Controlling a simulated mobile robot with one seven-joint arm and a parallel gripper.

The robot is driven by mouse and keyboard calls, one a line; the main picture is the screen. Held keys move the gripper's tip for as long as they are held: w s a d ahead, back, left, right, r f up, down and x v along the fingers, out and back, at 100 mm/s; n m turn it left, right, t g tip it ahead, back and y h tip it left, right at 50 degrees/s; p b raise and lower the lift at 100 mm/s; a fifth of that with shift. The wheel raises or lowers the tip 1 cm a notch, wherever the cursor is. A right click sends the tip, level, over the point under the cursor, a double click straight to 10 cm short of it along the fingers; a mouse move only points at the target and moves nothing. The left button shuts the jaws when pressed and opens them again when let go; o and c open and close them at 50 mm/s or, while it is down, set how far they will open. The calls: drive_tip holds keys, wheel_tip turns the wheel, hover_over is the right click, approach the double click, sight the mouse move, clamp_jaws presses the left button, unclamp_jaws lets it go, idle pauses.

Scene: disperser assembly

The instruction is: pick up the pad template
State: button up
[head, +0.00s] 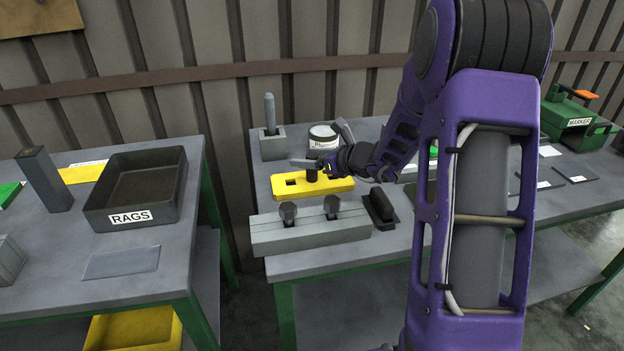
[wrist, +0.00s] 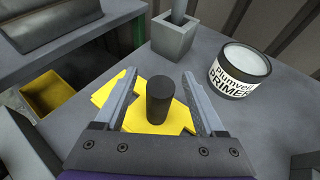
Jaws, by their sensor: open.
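The pad template is a flat yellow plate (head: 337,186) with cut-outs, lying on the grey middle table. It also shows in the wrist view (wrist: 183,118). A black cylindrical knob (wrist: 159,100) stands upright on it. My gripper (wrist: 160,78) is open, with one finger on each side of the knob and visible gaps on both sides. In the head view my gripper (head: 322,163) is over the plate's far part. My gripper's body hides the plate's near part in the wrist view.
A primer tin (head: 323,138) and a grey holder with a rod (head: 272,143) stand behind the plate. A grey block with two dark knobs (head: 310,237) and a black-handled tool (head: 381,209) lie in front. A rags tray (head: 167,195) is on the left table.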

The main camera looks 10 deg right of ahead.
drive_tip(key=shift+x, duration=1.15)
clamp_jaws()
drive_tip(key=shift+r, duration=0.1)
idle(0.4)
